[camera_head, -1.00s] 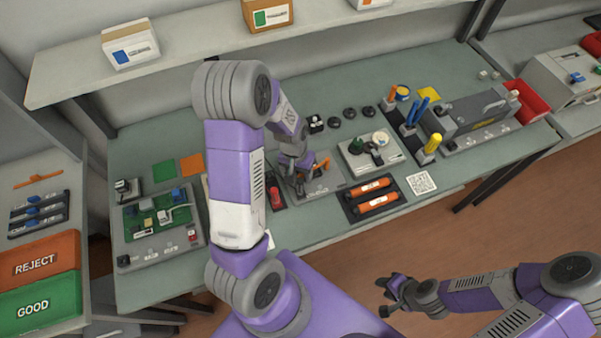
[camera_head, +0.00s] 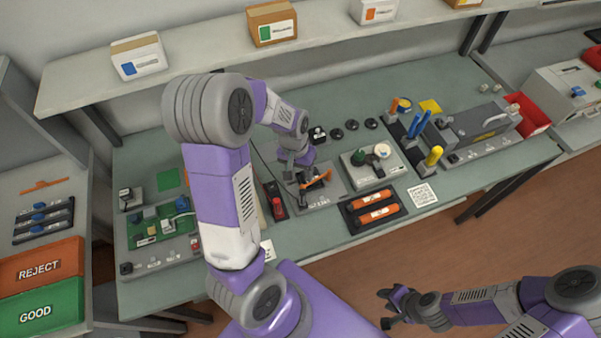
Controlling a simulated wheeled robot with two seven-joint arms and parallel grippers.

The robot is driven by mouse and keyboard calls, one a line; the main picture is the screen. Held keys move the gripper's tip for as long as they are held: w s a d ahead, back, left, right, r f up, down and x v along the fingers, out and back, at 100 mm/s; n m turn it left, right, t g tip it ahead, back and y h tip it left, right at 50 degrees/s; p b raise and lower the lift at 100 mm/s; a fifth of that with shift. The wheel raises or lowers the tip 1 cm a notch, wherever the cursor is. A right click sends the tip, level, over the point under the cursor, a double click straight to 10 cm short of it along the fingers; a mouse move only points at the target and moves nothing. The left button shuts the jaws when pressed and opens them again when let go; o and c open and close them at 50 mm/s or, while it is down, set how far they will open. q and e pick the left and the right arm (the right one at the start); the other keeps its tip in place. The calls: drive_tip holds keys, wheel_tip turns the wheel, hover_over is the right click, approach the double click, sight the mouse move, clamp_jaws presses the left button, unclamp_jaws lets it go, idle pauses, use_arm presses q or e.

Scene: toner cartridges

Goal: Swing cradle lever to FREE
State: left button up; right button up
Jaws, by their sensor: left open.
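The cradle's grey base plate (camera_head: 335,196) lies on the bench, left of the orange cartridges. On it is a dark cradle with an orange bar (camera_head: 316,182), which looks like the lever. The lettering on the plate is too small to read, so I cannot tell which mark the lever points to. My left gripper (camera_head: 289,171) is open just above the left back side of the cradle, close beside the orange bar. Whether it touches is unclear. My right gripper (camera_head: 386,308) is open and empty over the floor, in front of the bench.
A red-handled tool (camera_head: 277,206) stands just left of the cradle. A tray of orange cartridges (camera_head: 352,222) and a plate with round parts (camera_head: 372,171) lie to the right. A green circuit board (camera_head: 160,229) is at left. The shelf (camera_head: 205,68) runs above the back.

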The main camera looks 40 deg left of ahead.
use_arm(q)
drive_tip(key=shift+c, duration=0.9)
drive_tip(key=s+a+n+h, duration=0.1)
drive_tip(key=n, duration=0.2)
drive_tip(key=s+a+f+n+h+b, duration=0.1)
drive_tip(key=s+a+n, duration=0.1)
drive_tip(key=n, duration=0.2)
drive_tip(key=s+a+n+h, duration=0.1)
drive_tip(key=s+a+n, duration=0.1)
drive_tip(key=n, duration=0.1)
drive_tip(key=shift+s+f, duration=0.2)
clamp_jaws()
drive_tip(key=s+a+r+n+t+h+b, duration=0.25)
drive_tip(key=a+n+t, duration=0.25)
drive_tip(key=n, duration=0.7)
drive_tip(key=shift+g, duration=0.3)
drive_tip(key=x, duration=0.6)
drive_tip(key=a+b+x, duration=0.1)
drive_tip(key=x, duration=0.3)
drive_tip(key=shift+f, duration=0.35)
drive_tip(key=shift+w+d+f, duration=0.1)
drive_tip(key=shift+w+d, duration=0.45)
drive_tip(key=shift+d, duration=0.25)
drive_tip(key=shift+w+d+f, duration=0.1)
drive_tip(key=shift+w+d, duration=0.5)
drive_tip(key=shift+d, duration=0.2)
drive_tip(key=shift+d, duration=0.1)
